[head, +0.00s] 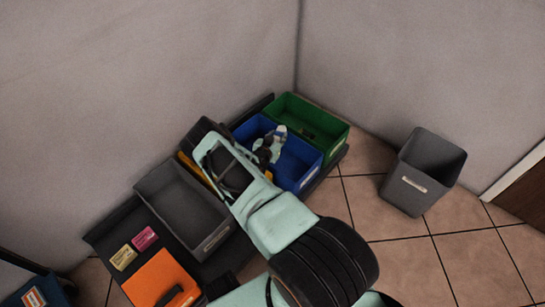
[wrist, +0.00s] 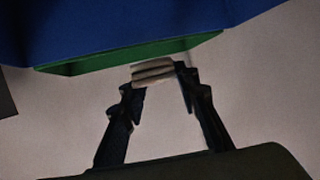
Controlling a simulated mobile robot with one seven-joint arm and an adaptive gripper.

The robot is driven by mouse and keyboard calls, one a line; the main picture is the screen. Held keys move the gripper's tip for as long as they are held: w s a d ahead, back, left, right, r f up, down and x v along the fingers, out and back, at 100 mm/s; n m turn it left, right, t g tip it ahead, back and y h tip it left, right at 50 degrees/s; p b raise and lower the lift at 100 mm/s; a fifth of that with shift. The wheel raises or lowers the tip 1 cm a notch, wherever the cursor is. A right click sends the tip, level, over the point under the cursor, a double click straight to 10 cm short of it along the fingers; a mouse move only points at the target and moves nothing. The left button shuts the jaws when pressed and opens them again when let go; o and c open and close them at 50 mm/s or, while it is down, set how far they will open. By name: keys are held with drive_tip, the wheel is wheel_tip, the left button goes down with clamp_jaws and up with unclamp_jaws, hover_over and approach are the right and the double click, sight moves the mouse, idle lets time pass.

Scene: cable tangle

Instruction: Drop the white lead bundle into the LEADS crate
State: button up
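The white lead bundle (wrist: 153,72) is a small pale coil between the fingertips of my gripper (wrist: 158,80) in the wrist view. The fingers close on it from both sides. In the head view my gripper (head: 268,147) is over the blue crate (head: 309,172), with a pale patch at its tip. Whether it is above the rim or inside cannot be told. The crate labels are too small to read, so I cannot tell which one says LEADS. The blue crate (wrist: 110,28) also shows in the wrist view, with a green edge below it.
A green crate (head: 335,139) stands behind the blue one. A grey crate (head: 222,235) is left of my arm, and a yellow edge (head: 187,160) shows partly hidden behind it. An orange box (head: 150,275) and two small cards lie at the front left. A grey bin (head: 407,195) stands on the right floor.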

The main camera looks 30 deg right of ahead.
drive_tip(key=o, duration=0.5)
drive_tip(key=shift+a, duration=0.1)
drive_tip(key=v, duration=1.2)
drive_tip(key=shift+r, duration=0.1)
